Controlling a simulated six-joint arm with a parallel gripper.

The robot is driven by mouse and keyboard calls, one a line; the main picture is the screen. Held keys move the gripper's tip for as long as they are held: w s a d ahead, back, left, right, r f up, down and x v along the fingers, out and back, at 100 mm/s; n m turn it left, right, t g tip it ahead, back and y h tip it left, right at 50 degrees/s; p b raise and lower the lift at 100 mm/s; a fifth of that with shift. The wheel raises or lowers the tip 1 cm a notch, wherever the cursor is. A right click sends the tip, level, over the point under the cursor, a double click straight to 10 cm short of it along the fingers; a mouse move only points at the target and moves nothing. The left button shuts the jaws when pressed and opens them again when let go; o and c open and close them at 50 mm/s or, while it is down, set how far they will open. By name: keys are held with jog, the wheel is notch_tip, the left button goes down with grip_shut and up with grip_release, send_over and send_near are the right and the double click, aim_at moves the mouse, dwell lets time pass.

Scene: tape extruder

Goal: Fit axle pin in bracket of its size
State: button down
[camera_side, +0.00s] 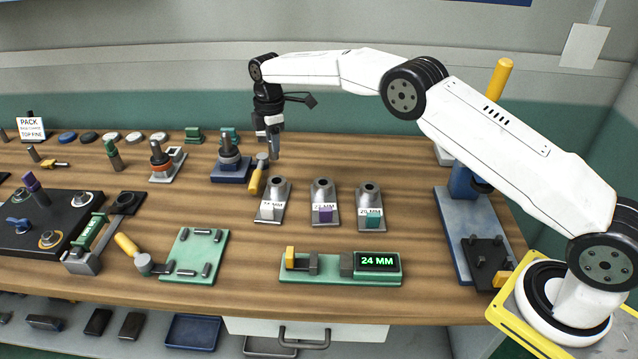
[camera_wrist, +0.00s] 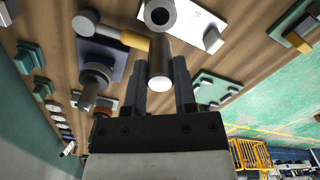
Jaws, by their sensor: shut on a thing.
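My gripper (camera_side: 273,134) is shut on a grey metal axle pin (camera_side: 274,150), which points down, held above the table. In the wrist view the pin (camera_wrist: 160,65) stands between the two fingers of my gripper (camera_wrist: 160,88). Three grey brackets with round bores stand in a row: the left bracket (camera_side: 278,189) with a white tag, the middle bracket (camera_side: 322,189) with a purple tag, and the right bracket (camera_side: 369,192) with a teal tag. The pin is behind the left bracket, apart from it. The tag sizes are hard to read. The gauge display (camera_side: 377,262) reads 24 MM.
A yellow-handled hammer (camera_side: 257,182) lies just left of the left bracket; it also shows in the wrist view (camera_wrist: 134,41). A blue-based fixture (camera_side: 230,168) stands further left. A green plate (camera_side: 195,255) lies front left. Wood right of the brackets is clear.

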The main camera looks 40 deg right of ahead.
aim_at(275, 159)
jog(key=shift+f, duration=0.1)
jog(key=shift+f, duration=2.75)
jog(key=shift+f, duration=2.15)
dwell(0.3)
jog(key=shift+c, duration=1.7)
grip_release()
jog(key=shift+r, duration=0.1)
jog(key=shift+r, duration=3.8)
